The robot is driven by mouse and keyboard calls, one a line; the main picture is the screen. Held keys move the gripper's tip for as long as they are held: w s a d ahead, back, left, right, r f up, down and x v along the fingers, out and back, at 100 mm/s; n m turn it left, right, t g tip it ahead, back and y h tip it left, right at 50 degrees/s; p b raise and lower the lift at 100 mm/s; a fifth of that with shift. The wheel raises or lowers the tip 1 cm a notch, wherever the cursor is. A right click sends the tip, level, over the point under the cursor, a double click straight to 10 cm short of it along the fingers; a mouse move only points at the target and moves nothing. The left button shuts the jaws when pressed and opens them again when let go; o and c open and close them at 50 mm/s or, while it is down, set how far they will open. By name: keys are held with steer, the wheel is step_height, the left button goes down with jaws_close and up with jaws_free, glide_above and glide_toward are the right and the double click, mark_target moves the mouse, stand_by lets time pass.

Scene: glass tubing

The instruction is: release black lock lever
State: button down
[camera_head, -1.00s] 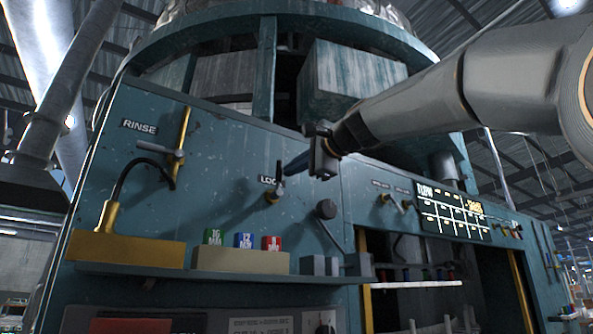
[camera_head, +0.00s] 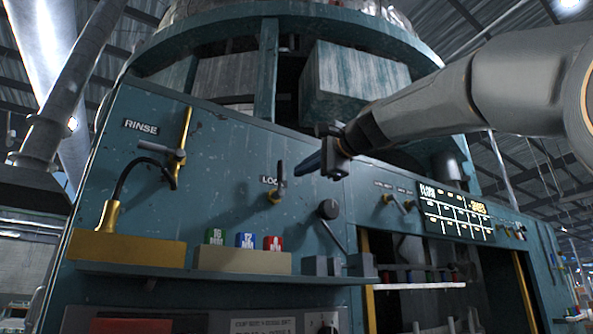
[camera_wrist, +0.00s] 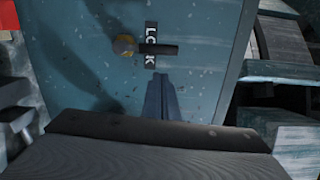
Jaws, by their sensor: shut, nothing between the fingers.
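The black lock lever (camera_head: 280,173) points upward from its brass base (camera_head: 274,196) on the blue-green panel, beside the LOCK label (camera_head: 267,181). In the wrist view the black lever (camera_wrist: 160,49) lies across the LOCK lettering, with the round brass base (camera_wrist: 123,46) at its left end. My gripper (camera_head: 300,168) is shut and empty, to the right of the lever in the head view and apart from it. In the wrist view its closed blue-grey fingers (camera_wrist: 160,78) end just below the lever in the picture; the depth gap is hard to judge.
A RINSE lever (camera_head: 176,155) with a brass rod and black hose is at left. A shelf (camera_head: 215,275) carries a brass block and coloured green, blue and red blocks.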

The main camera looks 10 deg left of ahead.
steer(key=w+d+b+v, duration=0.1)
steer(key=b+v, duration=0.3)
steer(key=v, duration=0.6)
steer(key=shift+s+f, duration=0.1)
stand_by(0.3)
